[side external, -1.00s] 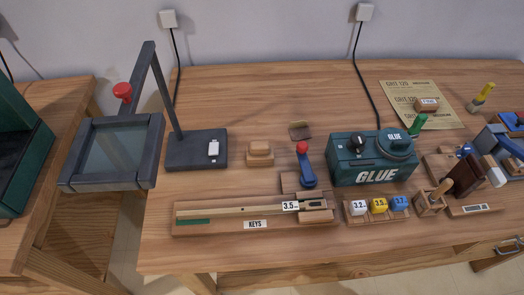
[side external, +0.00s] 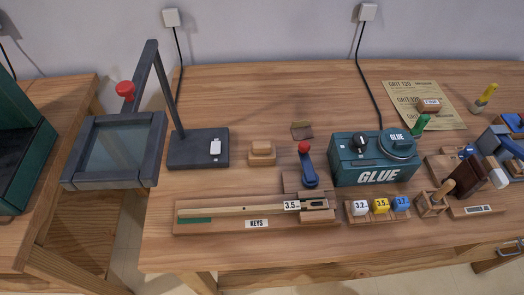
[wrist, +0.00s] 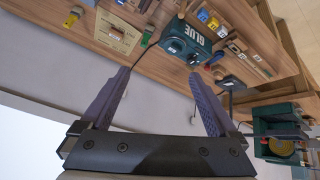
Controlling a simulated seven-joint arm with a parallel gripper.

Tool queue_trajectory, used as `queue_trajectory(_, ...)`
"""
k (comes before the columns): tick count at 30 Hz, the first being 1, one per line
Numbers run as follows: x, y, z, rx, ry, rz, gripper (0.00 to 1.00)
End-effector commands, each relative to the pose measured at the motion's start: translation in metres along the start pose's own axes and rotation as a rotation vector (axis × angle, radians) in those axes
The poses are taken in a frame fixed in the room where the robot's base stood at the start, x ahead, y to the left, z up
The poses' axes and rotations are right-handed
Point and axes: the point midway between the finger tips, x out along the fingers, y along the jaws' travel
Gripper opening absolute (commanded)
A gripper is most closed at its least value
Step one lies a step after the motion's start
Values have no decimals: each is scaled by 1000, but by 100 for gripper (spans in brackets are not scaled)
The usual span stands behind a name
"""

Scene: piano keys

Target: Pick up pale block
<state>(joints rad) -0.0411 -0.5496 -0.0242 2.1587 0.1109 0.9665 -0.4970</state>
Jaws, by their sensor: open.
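A pale tan wooden block (side external: 262,152) lies on the workbench, between the dark lamp-like stand and the blue lever with a red knob. It has a wider lower part and stands clear of its neighbours. My gripper (wrist: 158,75) shows only in the wrist view. Its two grey fingers are spread wide with nothing between them. It is well away from the bench, which looks upside down in this view. I cannot pick out the pale block for sure in the wrist view.
A green GLUE machine (side external: 375,160) stands right of the lever (side external: 307,168). The KEYS rail (side external: 255,216) lies in front of the block. A dark stand (side external: 198,150) is to its left. Numbered cubes (side external: 380,205) sit front right. Bare wood surrounds the block.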

Motion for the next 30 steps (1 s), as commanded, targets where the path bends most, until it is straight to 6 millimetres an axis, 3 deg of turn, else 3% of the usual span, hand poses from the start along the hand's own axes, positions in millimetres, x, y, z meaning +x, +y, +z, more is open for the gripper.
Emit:
queue_trajectory(1, 2, 2, -21, -47, 6, -20, 95)
queue_trajectory(8, 26, 2, -118, -290, 41, -124, 95)
queue_trajectory(14, 72, -18, -193, -478, 66, -223, 95)
queue_trajectory(18, 114, -43, -235, -592, 77, -294, 95)
queue_trajectory(24, 188, -96, -275, -729, 80, -400, 95)
queue_trajectory(30, 270, -165, -286, -819, 51, -510, 95)
